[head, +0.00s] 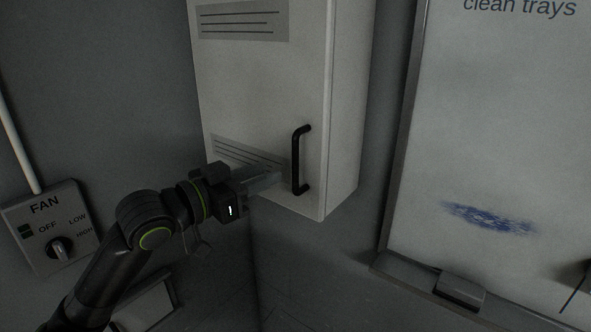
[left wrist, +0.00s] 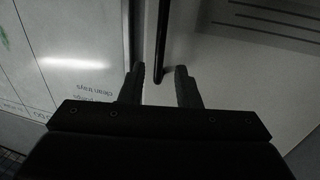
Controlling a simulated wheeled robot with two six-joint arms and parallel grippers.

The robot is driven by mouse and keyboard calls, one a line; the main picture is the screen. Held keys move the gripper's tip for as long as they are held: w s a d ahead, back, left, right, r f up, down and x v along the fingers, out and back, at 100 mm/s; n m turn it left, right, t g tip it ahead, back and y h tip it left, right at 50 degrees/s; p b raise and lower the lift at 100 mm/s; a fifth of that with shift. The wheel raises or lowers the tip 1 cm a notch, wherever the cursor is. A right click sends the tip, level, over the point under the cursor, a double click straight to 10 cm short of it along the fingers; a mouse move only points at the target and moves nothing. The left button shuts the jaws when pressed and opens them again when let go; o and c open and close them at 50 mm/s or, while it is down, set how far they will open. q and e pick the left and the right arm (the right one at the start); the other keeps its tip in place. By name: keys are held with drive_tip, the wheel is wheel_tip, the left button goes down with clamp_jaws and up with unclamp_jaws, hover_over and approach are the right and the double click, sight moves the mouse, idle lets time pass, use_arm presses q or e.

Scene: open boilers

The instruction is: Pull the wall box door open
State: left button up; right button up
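The white wall box (head: 345,110) hangs on the wall, and its door (head: 262,85) looks shut. The door has louvred panels and a black upright bar handle (head: 301,160) near its right edge. My left gripper (head: 284,178) is at the handle's lower part, reaching in from the left. In the left wrist view the left gripper (left wrist: 159,75) is open, and the handle (left wrist: 161,45) shows between its two fingertips, with a gap on both sides. I cannot tell whether anything touches.
A fan switch box (head: 48,228) with a knob is on the left wall, below a pale conduit (head: 18,145). A whiteboard (head: 490,110) hangs to the right, with an eraser (head: 460,290) on its ledge. The space in front of the door looks clear apart from my arm.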

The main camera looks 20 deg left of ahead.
sight(293, 163)
use_arm(q)
drive_tip(key=b+x, duration=0.2)
drive_tip(key=x, duration=0.5)
drive_tip(key=shift+f, duration=0.1)
drive_tip(key=shift+w+d+b, duration=0.4)
drive_tip(key=shift+w, duration=0.2)
clamp_jaws()
